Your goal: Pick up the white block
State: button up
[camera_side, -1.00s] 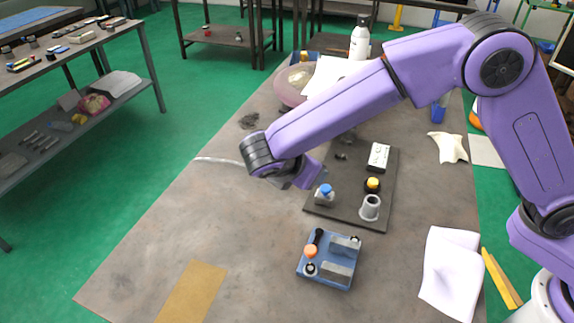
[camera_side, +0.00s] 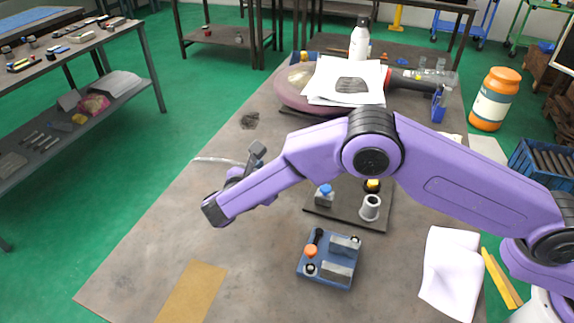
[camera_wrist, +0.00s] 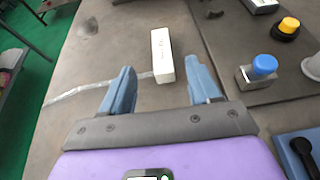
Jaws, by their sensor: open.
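The white block (camera_wrist: 163,55) is a long box with small dark print on one face, lying on the table just left of the dark plate in the wrist view. My gripper (camera_wrist: 160,76) is open, its two blue fingers to either side of the block's near end in that view. Most of the block shows beyond the fingertips. No contact shows, and I cannot tell the height gap. In the side view I cannot make out this block; my arm covers much of that area.
The dark plate (camera_side: 328,212) carries a blue-knobbed block (camera_side: 325,195), a yellow-topped button (camera_side: 372,186) and a grey cylinder (camera_side: 370,207). A blue fixture (camera_side: 326,277) stands in front. A pale strip (camera_wrist: 90,88) runs toward the block.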

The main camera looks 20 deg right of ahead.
jog(key=x, duration=0.5)
jog(key=shift+d, duration=0.1)
jog(key=shift+f+x, duration=0.2)
jog(key=shift+x, duration=1.1)
jog(key=shift+f+x, duration=0.2)
jog(key=shift+x, duration=1.15)
jog(key=shift+s, duration=0.15)
jog(key=shift+c, duration=0.3)
grip_shut()
jog(key=shift+r, duration=0.15)
